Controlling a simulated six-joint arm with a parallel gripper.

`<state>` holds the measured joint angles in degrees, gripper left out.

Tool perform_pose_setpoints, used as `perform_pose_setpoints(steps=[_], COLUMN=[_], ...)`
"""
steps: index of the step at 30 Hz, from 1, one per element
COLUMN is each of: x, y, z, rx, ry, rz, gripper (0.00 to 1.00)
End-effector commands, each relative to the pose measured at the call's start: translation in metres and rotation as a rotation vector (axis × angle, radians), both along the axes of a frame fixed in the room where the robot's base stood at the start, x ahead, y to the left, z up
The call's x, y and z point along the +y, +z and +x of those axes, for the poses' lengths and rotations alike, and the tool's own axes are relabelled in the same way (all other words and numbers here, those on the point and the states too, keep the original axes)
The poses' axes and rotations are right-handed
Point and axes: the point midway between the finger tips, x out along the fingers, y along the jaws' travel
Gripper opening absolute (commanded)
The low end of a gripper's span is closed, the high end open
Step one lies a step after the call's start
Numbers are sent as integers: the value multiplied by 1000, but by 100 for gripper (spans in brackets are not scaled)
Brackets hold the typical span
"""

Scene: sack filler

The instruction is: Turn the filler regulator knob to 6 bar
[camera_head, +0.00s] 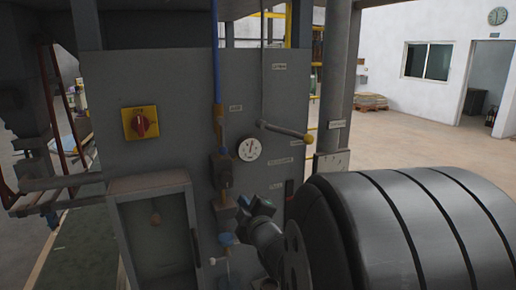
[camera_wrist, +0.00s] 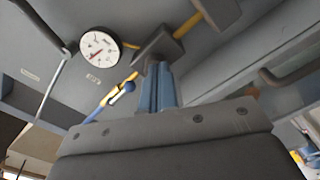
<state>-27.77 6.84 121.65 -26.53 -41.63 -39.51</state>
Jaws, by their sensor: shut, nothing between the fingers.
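The filler's grey panel (camera_head: 185,80) carries a white pressure gauge (camera_head: 249,149) beside a vertical air line. The dark regulator block (camera_head: 222,172) sits on that line, left of the gauge; its knob is not clearly distinguishable. In the wrist view, the gauge (camera_wrist: 100,45) is tilted at upper left and its reading is too small to tell. My gripper (camera_wrist: 158,66) shows there with its blue fingers together and empty. The fingertips overlap the lower edge of the regulator block (camera_wrist: 168,42); contact cannot be told.
A lever with a yellow knob (camera_head: 308,138) projects right of the gauge. A red rotary switch (camera_head: 143,124) on a yellow plate is at left. A framed box (camera_head: 150,184) protrudes below it. A blue hose (camera_head: 216,45) descends to the air line. Open floor lies at right.

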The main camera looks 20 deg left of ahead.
Motion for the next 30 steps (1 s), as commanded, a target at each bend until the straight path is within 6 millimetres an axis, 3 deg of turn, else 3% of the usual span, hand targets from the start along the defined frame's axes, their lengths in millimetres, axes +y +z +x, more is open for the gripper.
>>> perform_pose_setpoints(steps=[13,30], x=[-12,32], y=[19,18], z=[2,44], rx=[-1,1], ry=[-1,0], rz=[0,-1], gripper=[0,0])
